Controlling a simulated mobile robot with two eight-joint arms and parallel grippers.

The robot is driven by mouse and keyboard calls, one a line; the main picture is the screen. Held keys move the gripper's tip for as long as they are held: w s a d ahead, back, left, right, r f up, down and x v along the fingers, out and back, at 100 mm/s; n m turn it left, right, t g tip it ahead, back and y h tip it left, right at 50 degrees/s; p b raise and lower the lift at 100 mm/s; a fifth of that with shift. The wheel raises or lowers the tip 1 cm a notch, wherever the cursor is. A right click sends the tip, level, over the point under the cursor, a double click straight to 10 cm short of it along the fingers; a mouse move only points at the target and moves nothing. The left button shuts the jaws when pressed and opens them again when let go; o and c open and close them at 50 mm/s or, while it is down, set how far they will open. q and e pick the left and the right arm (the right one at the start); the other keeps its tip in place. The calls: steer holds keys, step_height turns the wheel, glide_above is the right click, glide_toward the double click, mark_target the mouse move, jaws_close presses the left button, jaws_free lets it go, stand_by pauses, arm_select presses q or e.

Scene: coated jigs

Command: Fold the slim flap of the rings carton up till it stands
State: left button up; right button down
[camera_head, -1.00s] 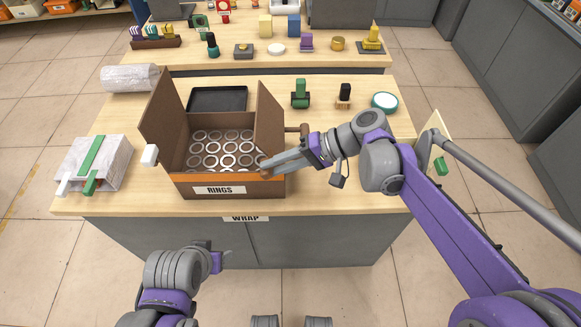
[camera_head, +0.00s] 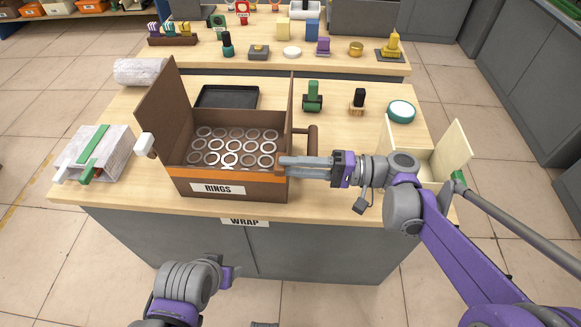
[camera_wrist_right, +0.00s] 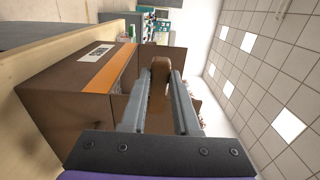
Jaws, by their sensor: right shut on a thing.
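The rings carton (camera_head: 235,187) is brown with an orange band and holds several metal rings. Its left flap (camera_head: 166,110) stands and leans outward. Its right flap (camera_head: 291,110) looks slim from here and stands about upright. My right gripper (camera_head: 282,162) is at the carton's front right corner, by the foot of that flap. In the right wrist view its fingers are shut on a brown piece (camera_wrist_right: 160,95) with a rounded end. I cannot tell whether this piece touches the flap. My left gripper (camera_head: 231,275) hangs low in front of the table; its opening is unclear.
A brown roller-like thing (camera_head: 313,141) lies just right of the carton. A cream box (camera_head: 451,144) is beyond my right arm. Some tabletop is clear behind the carton.

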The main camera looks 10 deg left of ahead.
stand_by(0.3)
steer(key=c, duration=0.6)
jaws_free()
steer(key=shift+c, duration=0.2)
steer(key=d, duration=1.1)
steer(key=shift+w+f, duration=0.2)
steer(key=shift+a, duration=0.15)
